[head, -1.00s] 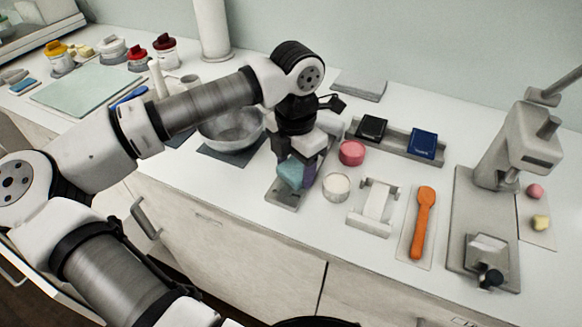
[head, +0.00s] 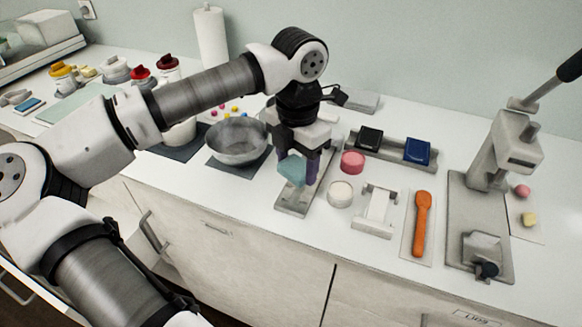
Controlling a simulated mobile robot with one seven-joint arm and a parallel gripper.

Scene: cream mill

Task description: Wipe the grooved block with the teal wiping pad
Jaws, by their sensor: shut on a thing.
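My gripper (head: 299,168) points down over the counter, its purple-tipped fingers shut on the teal wiping pad (head: 291,173). The pad is tilted and partly hidden by the fingers. Below it lies a long grey block (head: 292,205), which looks like the grooved block. Its near end shows, while the gripper and pad hide much of the rest. Its grooves are too small to make out. The pad is over the block; I cannot tell whether they touch.
A metal bowl (head: 237,143) stands left of the gripper. A pink round piece (head: 352,162) and a white round jar (head: 340,194) are close on the right. Further right are a white roller stand (head: 375,212), an orange spoon (head: 422,222) and a grey lever press (head: 480,215).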

